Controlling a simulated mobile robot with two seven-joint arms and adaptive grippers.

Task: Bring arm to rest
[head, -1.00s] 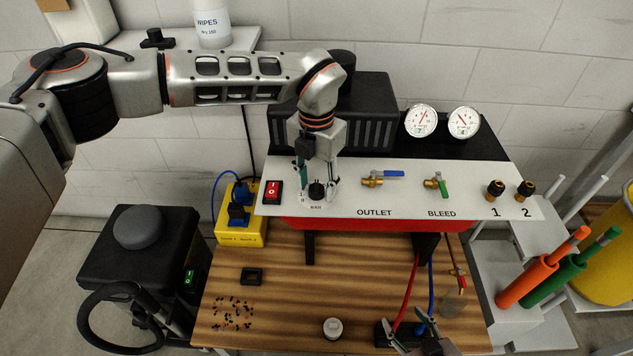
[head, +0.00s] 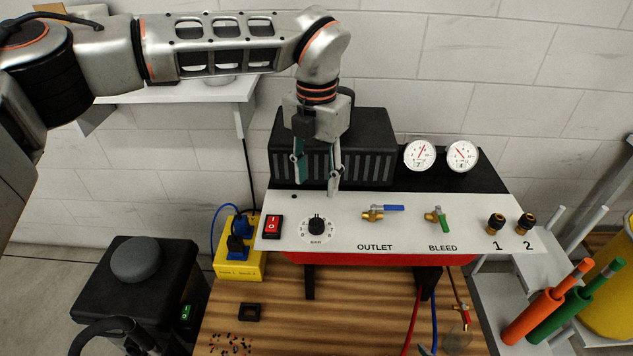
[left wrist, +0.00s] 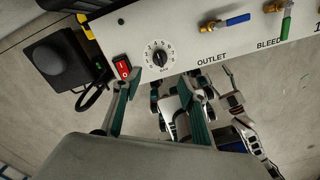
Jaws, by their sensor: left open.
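My left gripper (head: 316,180) is open and empty in the head view. It hangs above the white control panel (head: 340,226), in front of the black finned box, with its fingertips above and apart from the BAR knob (head: 317,225). In the left wrist view the open fingers (left wrist: 160,85) point toward the panel, with the BAR knob (left wrist: 159,58) beyond the gap between them.
The panel carries a red switch (head: 272,226), a blue-handled outlet valve (head: 379,211), a green-handled bleed valve (head: 437,216) and two gauges. The black finned box (head: 372,150) stands behind. A wall shelf (head: 180,94) is below my left forearm. Orange and green handles stand at right.

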